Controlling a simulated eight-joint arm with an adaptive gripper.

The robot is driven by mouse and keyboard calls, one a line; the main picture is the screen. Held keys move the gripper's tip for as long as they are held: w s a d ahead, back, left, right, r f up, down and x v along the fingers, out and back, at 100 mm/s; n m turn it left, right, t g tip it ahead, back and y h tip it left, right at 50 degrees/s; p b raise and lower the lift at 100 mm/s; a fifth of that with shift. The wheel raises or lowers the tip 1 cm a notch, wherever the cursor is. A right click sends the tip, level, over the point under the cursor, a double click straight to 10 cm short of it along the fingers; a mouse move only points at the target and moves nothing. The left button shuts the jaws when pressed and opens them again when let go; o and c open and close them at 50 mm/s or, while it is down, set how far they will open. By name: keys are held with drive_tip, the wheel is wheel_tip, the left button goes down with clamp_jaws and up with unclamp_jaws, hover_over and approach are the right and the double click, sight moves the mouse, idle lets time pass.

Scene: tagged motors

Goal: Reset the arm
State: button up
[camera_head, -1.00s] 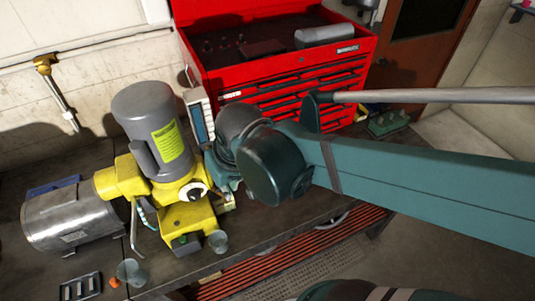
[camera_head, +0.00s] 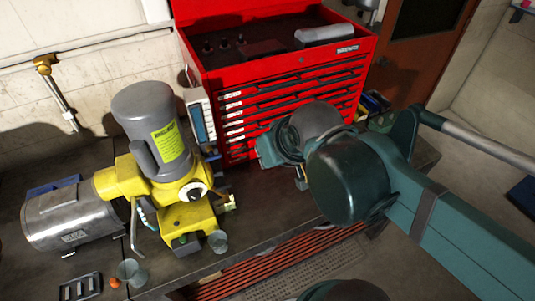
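My teal arm reaches in from the right edge in the head view, with its large round joint over the front edge of the bench (camera_head: 255,222). My wrist lies beyond that joint, in front of the red tool chest. The gripper's fingers cannot be made out, so I cannot tell whether it is open or shut. The yellow machine with a grey motor (camera_head: 150,125) stands on the bench to the left of my arm, with a yellow-green label on the motor. A clear gap shows between the machine and my wrist.
The red tool chest (camera_head: 290,62) stands behind, with its lid up. A silver cylinder (camera_head: 70,222) lies at the left. Clear cups (camera_head: 132,272) and a small orange thing (camera_head: 115,282) sit near the front edge. A brown door (camera_head: 425,45) is at the back right.

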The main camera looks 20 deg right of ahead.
wheel_tip(320, 180, down, 7)
drive_tip(key=b, duration=0.7)
idle(1.3)
